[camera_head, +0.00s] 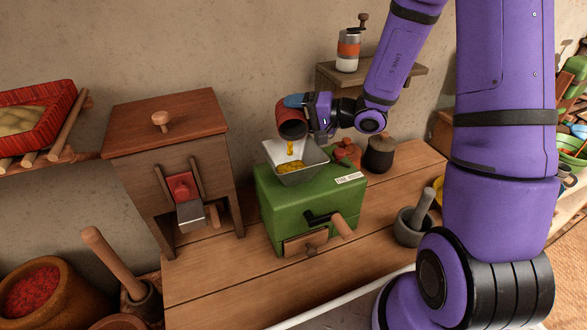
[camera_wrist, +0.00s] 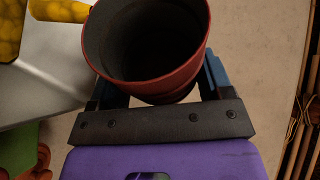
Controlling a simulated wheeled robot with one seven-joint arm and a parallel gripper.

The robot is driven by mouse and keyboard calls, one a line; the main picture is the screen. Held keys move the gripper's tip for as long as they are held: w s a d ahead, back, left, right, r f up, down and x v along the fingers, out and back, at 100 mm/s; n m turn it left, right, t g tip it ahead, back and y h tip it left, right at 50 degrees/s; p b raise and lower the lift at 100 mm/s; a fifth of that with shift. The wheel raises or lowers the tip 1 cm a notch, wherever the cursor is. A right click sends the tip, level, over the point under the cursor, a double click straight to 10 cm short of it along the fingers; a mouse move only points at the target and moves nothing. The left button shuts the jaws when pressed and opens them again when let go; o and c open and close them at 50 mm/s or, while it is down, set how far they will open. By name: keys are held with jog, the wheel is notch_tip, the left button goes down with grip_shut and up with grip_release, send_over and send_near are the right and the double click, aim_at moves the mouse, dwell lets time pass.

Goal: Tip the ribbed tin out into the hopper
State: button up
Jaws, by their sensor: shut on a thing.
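The ribbed tin (camera_head: 291,120) is reddish-brown and tilted mouth-down over the hopper. My gripper (camera_head: 298,104) is shut on it, with its blue fingers on either side. In the wrist view the tin (camera_wrist: 150,90) shows its dark, empty-looking inside, and the gripper's fingers (camera_wrist: 150,80) flank it. The grey hopper (camera_head: 310,176) sits on top of a green mill. A yellow stream (camera_head: 290,147) falls from the tin's mouth, and yellow bits (camera_head: 291,166) lie in the hopper. In the wrist view the hopper's wall (camera_wrist: 50,85) and yellow pieces (camera_wrist: 10,28) show at the left.
The green mill (camera_head: 272,205) has a crank and a small drawer. A wooden cabinet (camera_head: 150,140) stands left of it. A dark lidded pot (camera_head: 379,156) and a grey mortar (camera_head: 411,228) are to the right. A shelf (camera_head: 400,82) holds a hand grinder (camera_head: 348,52).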

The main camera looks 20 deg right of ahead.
jog(key=shift+s+a+r+n+t+y+b, duration=0.15)
jog(key=shift+s+r+n+t+b, duration=0.15)
jog(key=shift+n, duration=0.2)
jog(key=shift+s+r+n+t+y+b, duration=0.2)
jog(key=shift+s+n, duration=0.1)
jog(key=shift+n, duration=0.2)
dwell(1.3)
jog(key=shift+w+d+f+m+g, duration=0.1)
jog(key=shift+w+f+m+g, duration=0.15)
jog(key=shift+w+m+g, duration=0.25)
jog(key=shift+w+d+f+m+g, duration=0.1)
jog(key=shift+w+f+m+g, duration=0.15)
jog(key=shift+m, duration=0.45)
jog(key=shift+w+r+h, duration=0.1)
jog(key=shift+w+h, duration=0.05)
jog(key=shift+h, duration=0.3)
jog(key=shift+r+m, duration=0.1)
jog(key=shift+m, duration=0.2)
